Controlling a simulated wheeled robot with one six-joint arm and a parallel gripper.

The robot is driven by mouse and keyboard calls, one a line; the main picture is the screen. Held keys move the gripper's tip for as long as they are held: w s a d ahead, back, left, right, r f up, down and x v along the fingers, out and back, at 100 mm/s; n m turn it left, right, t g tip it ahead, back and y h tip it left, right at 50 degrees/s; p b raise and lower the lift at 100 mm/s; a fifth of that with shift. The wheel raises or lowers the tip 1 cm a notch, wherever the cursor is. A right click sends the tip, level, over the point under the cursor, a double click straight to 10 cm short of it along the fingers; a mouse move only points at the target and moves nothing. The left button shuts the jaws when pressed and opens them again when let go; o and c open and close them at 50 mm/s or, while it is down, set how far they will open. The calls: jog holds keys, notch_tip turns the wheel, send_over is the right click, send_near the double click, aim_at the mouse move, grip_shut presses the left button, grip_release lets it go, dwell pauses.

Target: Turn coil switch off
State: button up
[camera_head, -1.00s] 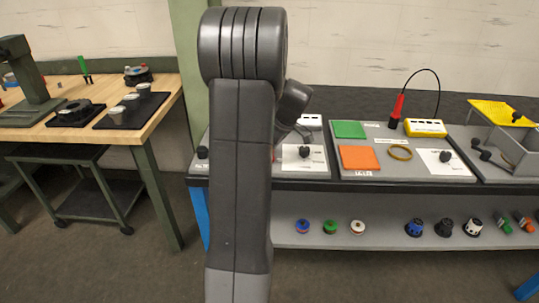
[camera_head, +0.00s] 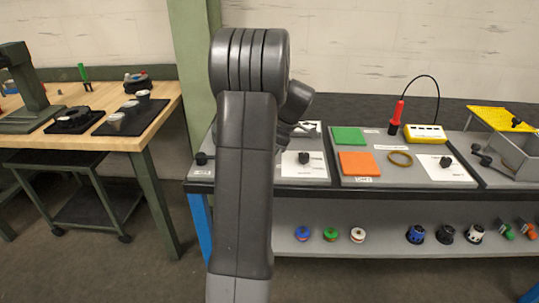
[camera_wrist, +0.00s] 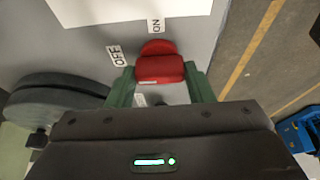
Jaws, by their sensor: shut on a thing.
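The coil switch is a red handle (camera_wrist: 160,69) in the wrist view, with a rounded red part (camera_wrist: 157,47) just beyond it. It is on a grey surface between an OFF label (camera_wrist: 117,55) at left and an ON label (camera_wrist: 155,25) above. My gripper (camera_wrist: 161,76) has its green fingers on both sides of the red handle and is shut on it. Which label the handle points to is not clear. In the head view my arm hides the gripper and the switch.
A dark round part (camera_wrist: 60,90) lies left of the gripper in the wrist view. In the head view, the grey bench holds a green plate (camera_head: 347,135), an orange plate (camera_head: 360,163) and a red tool (camera_head: 397,112). A wooden table (camera_head: 160,105) stands at left.

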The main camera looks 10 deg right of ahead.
jog(key=o, duration=1)
jog(key=shift+c, duration=0.2)
jog(key=v, duration=1.3)
jog(key=shift+r+p, duration=0.35)
jog(key=shift+r, duration=0.05)
jog(key=shift+d, duration=0.1)
jog(key=x, duration=1.4)
jog(key=shift+b, duration=0.35)
jog(key=shift+d, duration=0.1)
